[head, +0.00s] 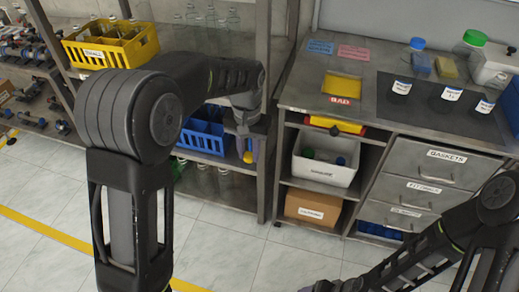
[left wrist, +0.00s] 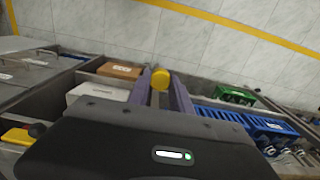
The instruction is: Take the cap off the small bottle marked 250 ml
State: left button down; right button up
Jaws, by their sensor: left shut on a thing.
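Several bottles with white labels stand on a dark mat on the right bench: a left one (head: 401,88), a middle one (head: 451,94) and a right one (head: 484,106). Their print is too small to read, so I cannot tell which is the 250 ml one. My left gripper (head: 247,142) is in front of the shelf rack, well left of the bottles. It is shut on a yellow round-ended thing (left wrist: 160,78), which sits between the purple-grey fingers in the left wrist view.
Below are a white bin (head: 325,172) and drawers (head: 440,165). A yellow crate (head: 110,48) and a blue crate (head: 208,135) stand on the rack.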

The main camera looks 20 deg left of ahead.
aim_at(493, 89)
jog(key=z, duration=1.85)
jog(key=k+j, duration=0.1)
jog(key=j, duration=0.3)
jog(key=k+j, duration=0.1)
jog(key=j, duration=0.35)
jog(key=k+j, duration=0.1)
jog(key=j, duration=0.3)
